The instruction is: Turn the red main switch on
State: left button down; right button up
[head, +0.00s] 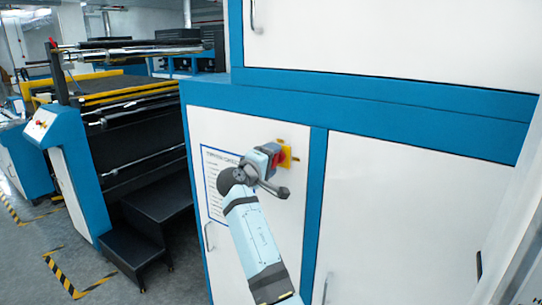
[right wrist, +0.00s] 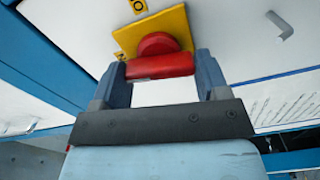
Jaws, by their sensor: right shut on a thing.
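The red main switch (head: 279,158) sits on a yellow plate (head: 285,146) on the white cabinet door, in the middle of the head view. In the right wrist view the red switch (right wrist: 160,66) has a round base and a bar handle lying across between the fingers. Its yellow plate (right wrist: 176,22) looks tilted there and carries small dark marks near its edge. My right gripper (right wrist: 161,72) is shut on the bar, one finger at each end. In the head view my right gripper (head: 271,156) partly covers the switch. My left gripper is not in view.
A printed sheet (head: 213,180) is on the door, left of my arm. Door handles (head: 208,236) stick out nearby. A blue frame (head: 316,190) borders the door. A rolling machine (head: 130,110) with black steps (head: 135,252) stands to the left on grey floor.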

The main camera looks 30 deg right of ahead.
jog(key=shift+n, duration=1.2)
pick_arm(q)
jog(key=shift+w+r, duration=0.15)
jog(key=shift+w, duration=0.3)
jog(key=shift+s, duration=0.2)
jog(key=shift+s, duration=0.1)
pick_arm(e)
jog(key=o, duration=0.9)
jog(key=shift+o, duration=0.2)
pick_arm(q)
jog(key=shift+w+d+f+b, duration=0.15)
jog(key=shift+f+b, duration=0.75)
jog(key=shift+b, duration=0.15)
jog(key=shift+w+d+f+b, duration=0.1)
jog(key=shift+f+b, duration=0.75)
jog(key=shift+b, duration=0.15)
pick_arm(e)
jog(key=v, duration=1.3)
jog(key=shift+a, duration=0.35)
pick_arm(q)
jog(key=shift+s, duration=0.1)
